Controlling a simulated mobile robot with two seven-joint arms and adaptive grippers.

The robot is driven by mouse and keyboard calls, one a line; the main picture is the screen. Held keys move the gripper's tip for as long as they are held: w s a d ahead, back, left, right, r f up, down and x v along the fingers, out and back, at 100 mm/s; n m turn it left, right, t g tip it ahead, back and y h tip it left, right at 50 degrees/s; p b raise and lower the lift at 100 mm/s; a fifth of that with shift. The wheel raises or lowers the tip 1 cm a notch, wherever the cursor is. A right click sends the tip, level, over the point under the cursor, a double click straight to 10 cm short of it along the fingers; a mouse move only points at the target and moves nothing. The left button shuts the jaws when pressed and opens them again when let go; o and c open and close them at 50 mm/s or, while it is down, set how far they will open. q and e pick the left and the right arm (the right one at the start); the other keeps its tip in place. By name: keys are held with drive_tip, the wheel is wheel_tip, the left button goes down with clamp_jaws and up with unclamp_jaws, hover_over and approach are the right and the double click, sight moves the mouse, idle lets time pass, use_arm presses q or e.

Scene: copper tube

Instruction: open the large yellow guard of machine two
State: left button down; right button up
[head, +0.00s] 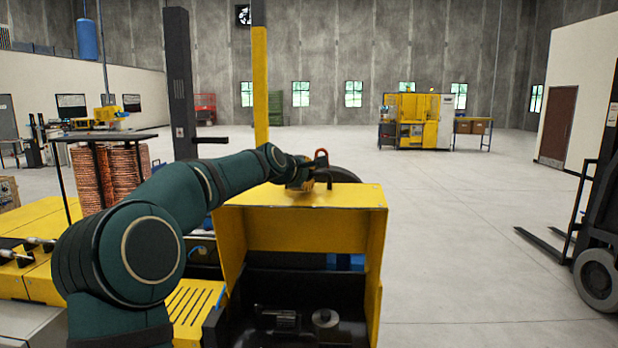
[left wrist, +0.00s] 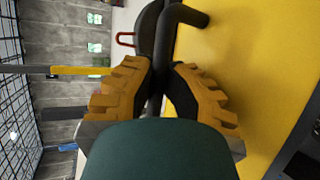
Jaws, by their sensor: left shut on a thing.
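The large yellow guard (head: 315,230) is in front of me in the head view, right of my left arm. Its near side shows an opening, with dark machine parts (head: 325,318) inside below. Its yellow panel (left wrist: 255,60) fills the right of the left wrist view. A black bent handle (left wrist: 187,15) stands out from that panel. My left gripper (head: 308,174) is at the guard's far top edge. In the left wrist view, the ridged orange fingers of my left gripper (left wrist: 160,88) are closed on the handle. The fingers partly hide it. My right gripper is not in view.
A red loop (head: 321,155) rises just beyond my left gripper. A yellow and grey post (head: 260,85) and a dark column (head: 180,80) stand behind my arm. Copper coils (head: 112,170) are at left. A forklift (head: 595,240) stands at right. Open floor (head: 465,235) lies between.

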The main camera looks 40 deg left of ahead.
use_arm(q)
drive_tip(key=shift+w+r, duration=0.2)
drive_tip(key=shift+r, duration=0.05)
idle(0.3)
drive_tip(key=c, duration=1)
unclamp_jaws()
drive_tip(key=shift+s, duration=0.1)
drive_tip(key=v, duration=1.2)
